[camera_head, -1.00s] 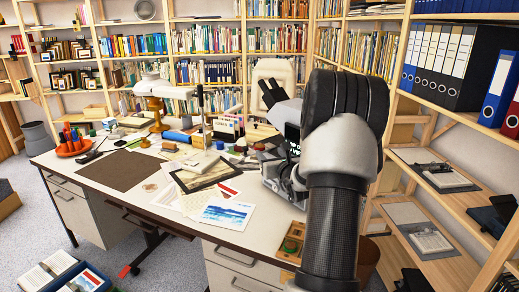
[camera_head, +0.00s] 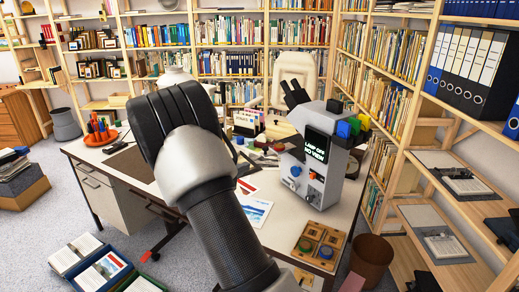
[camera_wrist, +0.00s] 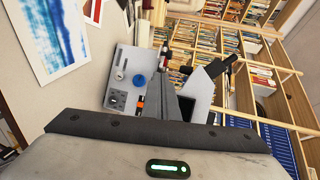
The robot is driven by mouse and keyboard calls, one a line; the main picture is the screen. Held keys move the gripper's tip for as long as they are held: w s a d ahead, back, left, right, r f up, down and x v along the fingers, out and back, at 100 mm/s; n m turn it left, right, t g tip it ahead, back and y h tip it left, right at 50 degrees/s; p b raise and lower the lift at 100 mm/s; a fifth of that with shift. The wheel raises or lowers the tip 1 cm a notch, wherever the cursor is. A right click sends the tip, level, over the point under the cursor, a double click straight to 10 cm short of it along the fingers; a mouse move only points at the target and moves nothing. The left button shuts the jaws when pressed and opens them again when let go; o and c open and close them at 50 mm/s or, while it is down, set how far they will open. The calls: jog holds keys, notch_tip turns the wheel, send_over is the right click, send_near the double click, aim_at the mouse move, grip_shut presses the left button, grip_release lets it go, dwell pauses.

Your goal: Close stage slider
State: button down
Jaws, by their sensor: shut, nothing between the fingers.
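The microscope (camera_head: 318,150) stands on the right part of the desk, with a lit screen reading "LAMP ON NO VIEW". A blue knob (camera_head: 296,171) is on its side, and coloured blocks sit at its upper right. I cannot make out the stage slider for certain. My gripper (camera_wrist: 168,72) is shut and empty, pointing toward the microscope; contact cannot be told. In the head view my arm hides the fingers.
A wooden tray with round pieces (camera_head: 319,245) lies at the desk's front right edge. Prints (camera_head: 255,210) lie left of the microscope. A bin (camera_head: 371,258) and shelves (camera_head: 465,180) stand to the right. Open floor lies at left.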

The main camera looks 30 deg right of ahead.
jog(key=r, duration=0.1)
send_near(282, 146)
jog(key=shift+t, duration=0.4)
jog(key=w+a, duration=0.1)
jog(key=w, duration=0.1)
jog(key=w+a+f, duration=0.1)
jog(key=w, duration=0.1)
jog(key=shift+a+f, duration=0.15)
jog(key=shift+a, duration=0.05)
jog(key=d+b, duration=0.2)
jog(key=d, duration=0.1)
jog(key=d+b, duration=0.2)
jog(key=d, duration=0.2)
jog(key=d+b, duration=0.2)
jog(key=d, duration=0.1)
jog(key=shift+w+d+f, duration=0.15)
jog(key=shift+w+d, duration=0.1)
jog(key=shift+d, duration=0.05)
jog(key=shift+d+r, duration=0.2)
jog(key=shift+r, duration=0.2)
